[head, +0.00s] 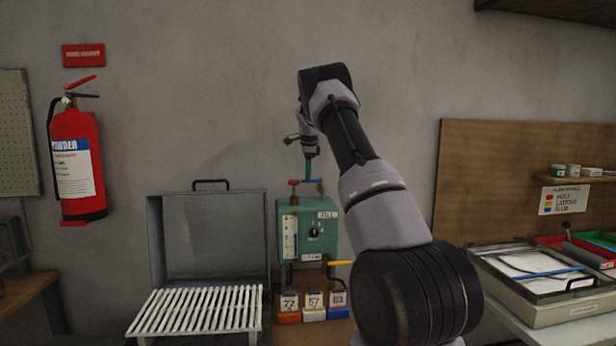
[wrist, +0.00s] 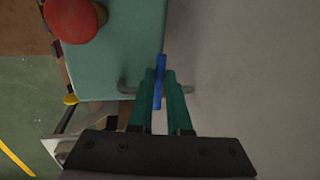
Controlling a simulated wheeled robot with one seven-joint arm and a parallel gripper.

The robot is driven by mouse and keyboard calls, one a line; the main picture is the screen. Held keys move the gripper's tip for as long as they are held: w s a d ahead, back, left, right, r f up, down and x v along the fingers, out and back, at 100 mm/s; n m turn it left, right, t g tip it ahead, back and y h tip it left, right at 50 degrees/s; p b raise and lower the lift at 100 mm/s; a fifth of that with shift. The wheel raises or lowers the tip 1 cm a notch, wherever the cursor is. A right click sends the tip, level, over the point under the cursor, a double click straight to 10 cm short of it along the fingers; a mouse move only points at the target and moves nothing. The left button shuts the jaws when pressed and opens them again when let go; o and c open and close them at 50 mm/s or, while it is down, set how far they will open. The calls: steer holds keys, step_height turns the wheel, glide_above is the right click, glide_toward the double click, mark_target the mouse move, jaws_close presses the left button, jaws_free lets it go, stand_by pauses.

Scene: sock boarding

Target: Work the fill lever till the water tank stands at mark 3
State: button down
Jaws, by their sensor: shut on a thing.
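The water tank looks to be the teal box (head: 325,255) on the wall, with a white gauge strip (head: 290,239) at its left, a small FILL label and a dark dial. The gauge's level is too small to read. A blue lever (head: 318,181) stands at the tank's top, and it also shows in the wrist view (wrist: 160,78). My gripper (head: 309,170) comes down from above, and its teal fingers (wrist: 160,90) are shut on the blue lever. The box's teal top (wrist: 115,55) lies beside the fingers in the wrist view.
A red knob (head: 293,184) stands left of the lever. Numbered blocks (head: 313,300) sit below the tank. A grey open case (head: 207,245) with a white slatted rack (head: 200,308) stands left. A fire extinguisher (head: 76,165) hangs farther left; trays (head: 545,300) lie right.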

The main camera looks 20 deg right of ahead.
steer(key=shift+s+n+y, duration=0.2)
steer(key=shift+s+n, duration=0.25)
steer(key=shift+n, duration=0.55)
steer(key=shift+s+n+y, duration=0.2)
steer(key=shift+s+n, duration=0.2)
steer(key=shift+n, duration=0.6)
steer(key=c, duration=0.9)
jaws_free()
steer(key=shift+o, duration=0.2)
step_height(320, 180, up, 11)
steer(key=s, duration=0.2)
steer(key=shift+f, duration=0.15)
steer(key=shift+d, duration=0.1)
